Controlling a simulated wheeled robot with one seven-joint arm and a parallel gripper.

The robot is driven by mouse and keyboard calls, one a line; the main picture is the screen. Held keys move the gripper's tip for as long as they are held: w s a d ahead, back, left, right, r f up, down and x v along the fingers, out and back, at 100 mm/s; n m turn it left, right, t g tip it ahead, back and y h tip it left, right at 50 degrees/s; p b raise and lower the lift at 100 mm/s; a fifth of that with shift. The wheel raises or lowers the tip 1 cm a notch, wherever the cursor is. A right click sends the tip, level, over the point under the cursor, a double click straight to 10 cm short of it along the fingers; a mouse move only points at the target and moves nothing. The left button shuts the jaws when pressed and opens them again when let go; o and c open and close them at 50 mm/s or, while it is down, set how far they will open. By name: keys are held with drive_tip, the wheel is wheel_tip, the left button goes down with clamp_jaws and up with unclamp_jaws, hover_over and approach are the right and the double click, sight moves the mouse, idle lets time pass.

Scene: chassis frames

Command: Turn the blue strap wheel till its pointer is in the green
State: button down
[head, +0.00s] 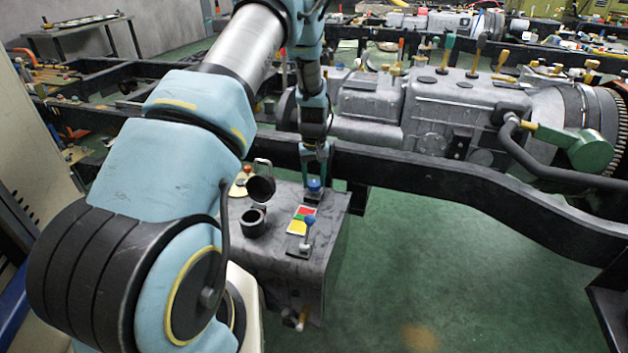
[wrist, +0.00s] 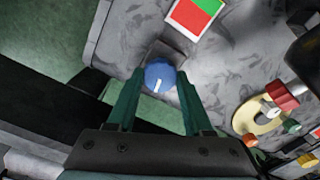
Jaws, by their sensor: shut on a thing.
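The blue strap wheel (head: 314,185) is a small round knob on top of the grey box, near its back edge. In the wrist view the wheel (wrist: 160,74) carries a short white pointer mark directed down the picture, toward my palm. A coloured plate (wrist: 196,13) lies up and to the right of the wheel, red and green in this view; the mark points away from it. My gripper (wrist: 157,80) is shut on the wheel, one green finger on each side. In the head view my gripper (head: 315,178) reaches down onto the wheel from above.
The grey box (head: 325,238) also bears a blue-knobbed lever (head: 309,222) in front of the wheel and an open black filler neck (head: 252,222) to the left. A black chassis rail (head: 440,178) runs behind. Green floor right of the box is clear.

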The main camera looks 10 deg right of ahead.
sight(314, 183)
drive_tip(key=shift+c, duration=1.5)
unclamp_jaws()
wheel_tip(314, 183, up, 11)
drive_tip(key=b, duration=0.2)
